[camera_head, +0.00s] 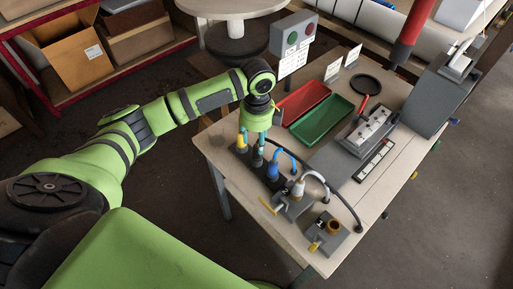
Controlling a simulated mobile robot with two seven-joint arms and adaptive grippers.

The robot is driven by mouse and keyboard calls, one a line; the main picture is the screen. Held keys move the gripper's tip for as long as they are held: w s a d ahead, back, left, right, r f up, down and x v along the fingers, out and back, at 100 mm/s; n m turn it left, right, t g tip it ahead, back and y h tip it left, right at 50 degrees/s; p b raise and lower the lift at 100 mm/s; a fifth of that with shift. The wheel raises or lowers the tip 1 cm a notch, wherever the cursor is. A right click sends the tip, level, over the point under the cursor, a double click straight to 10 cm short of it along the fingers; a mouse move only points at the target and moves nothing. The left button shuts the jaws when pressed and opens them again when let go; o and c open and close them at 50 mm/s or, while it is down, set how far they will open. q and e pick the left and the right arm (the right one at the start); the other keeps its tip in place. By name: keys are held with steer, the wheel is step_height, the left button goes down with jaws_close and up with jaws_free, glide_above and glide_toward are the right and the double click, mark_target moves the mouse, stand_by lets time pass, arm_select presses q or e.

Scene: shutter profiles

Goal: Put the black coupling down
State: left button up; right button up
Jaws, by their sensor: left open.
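My left gripper (256,141) points down over the near left edge of the light table (232,150). Its jaws are open around or just above a dark upright piece that looks like the black coupling (257,159). Whether the fingers touch it is too small to tell. A yellow coupling (241,143) stands to its left, and a blue coupling (273,171) with a blue hose stands to its right. The black coupling's upper part is partly hidden by the gripper. My right gripper is not in view.
Grey blocks with a white hose end (298,187) and a brass-coloured port (333,227) sit at the near right. A red tray (303,99) and a green tray (321,122) lie behind. A control box (294,33) stands at the back.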

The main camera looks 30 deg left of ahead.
arm_select(q)
step_height(320, 180, up, 7)
steer(key=shift+f+b, duration=0.2)
steer(key=shift+b, duration=0.15)
stand_by(0.3)
